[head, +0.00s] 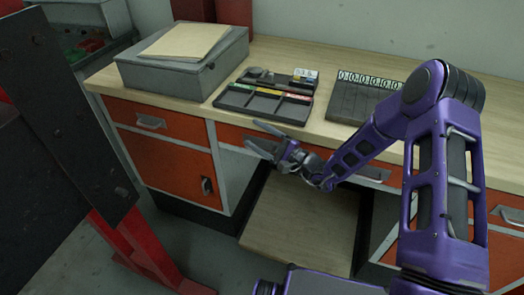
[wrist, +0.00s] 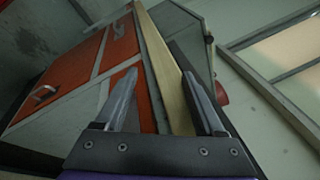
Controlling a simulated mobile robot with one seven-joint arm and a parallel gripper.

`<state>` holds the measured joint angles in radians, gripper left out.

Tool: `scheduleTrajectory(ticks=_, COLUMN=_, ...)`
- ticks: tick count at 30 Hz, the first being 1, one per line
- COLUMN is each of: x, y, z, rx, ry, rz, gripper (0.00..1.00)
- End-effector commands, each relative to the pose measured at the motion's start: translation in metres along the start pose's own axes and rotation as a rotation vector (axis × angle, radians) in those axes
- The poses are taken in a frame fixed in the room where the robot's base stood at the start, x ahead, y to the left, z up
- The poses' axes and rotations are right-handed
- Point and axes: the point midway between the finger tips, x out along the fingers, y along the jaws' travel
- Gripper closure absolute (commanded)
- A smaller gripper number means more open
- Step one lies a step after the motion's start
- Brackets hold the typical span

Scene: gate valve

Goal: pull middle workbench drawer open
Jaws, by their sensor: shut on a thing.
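The workbench's middle drawer (head: 236,136) has an orange front under the wooden worktop, and it looks shut. Part of a grey handle (head: 372,173) shows at its right side, partly behind my arm. My gripper (head: 264,138) is at the left part of this drawer, to the left of that handle. Its fingers are spread wide across the worktop's front edge (wrist: 168,70) in the wrist view. One finger lies over the orange front and the other over the worktop side. The exact contact is hidden.
A grey box (head: 185,75) with papers and dark trays (head: 265,103) stand on the worktop. The left drawer (head: 150,122) and a cupboard door below are shut. A wooden shelf (head: 300,225) sits low under the middle drawer. A dark panel and red post stand at left.

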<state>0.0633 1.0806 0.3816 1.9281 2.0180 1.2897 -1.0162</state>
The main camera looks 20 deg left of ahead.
Motion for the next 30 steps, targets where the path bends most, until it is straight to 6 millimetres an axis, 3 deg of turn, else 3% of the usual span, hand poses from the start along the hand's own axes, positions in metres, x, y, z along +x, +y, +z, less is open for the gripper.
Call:
scheduleTrajectory(ticks=1, x=-0.015, y=0.056, z=-0.056, rx=0.021, ry=0.213, rz=0.245, gripper=0.55)
scheduleTrajectory(ticks=8, x=-0.017, y=0.056, z=-0.057, rx=0.021, ry=0.214, rz=0.243, gripper=0.55)
scheduleTrajectory(ticks=13, x=-0.031, y=0.051, z=-0.054, rx=0.021, ry=0.204, rz=0.224, gripper=0.55)
scheduleTrajectory(ticks=14, x=-0.035, y=0.05, z=-0.053, rx=0.021, ry=0.2, rz=0.217, gripper=0.54)
scheduleTrajectory(ticks=15, x=-0.043, y=0.047, z=-0.051, rx=0.02, ry=0.193, rz=0.206, gripper=0.44)
scheduleTrajectory(ticks=17, x=-0.055, y=0.044, z=-0.047, rx=0.019, ry=0.18, rz=0.19, gripper=0.44)
scheduleTrajectory(ticks=18, x=-0.064, y=0.042, z=-0.043, rx=0.02, ry=0.17, rz=0.177, gripper=0.54)
scheduleTrajectory(ticks=19, x=-0.071, y=0.039, z=-0.041, rx=0.02, ry=0.162, rz=0.166, gripper=0.55)
scheduleTrajectory(ticks=30, x=-0.147, y=0.01, z=-0.005, rx=-0.003, ry=0.045, rz=0.046, gripper=0.55)
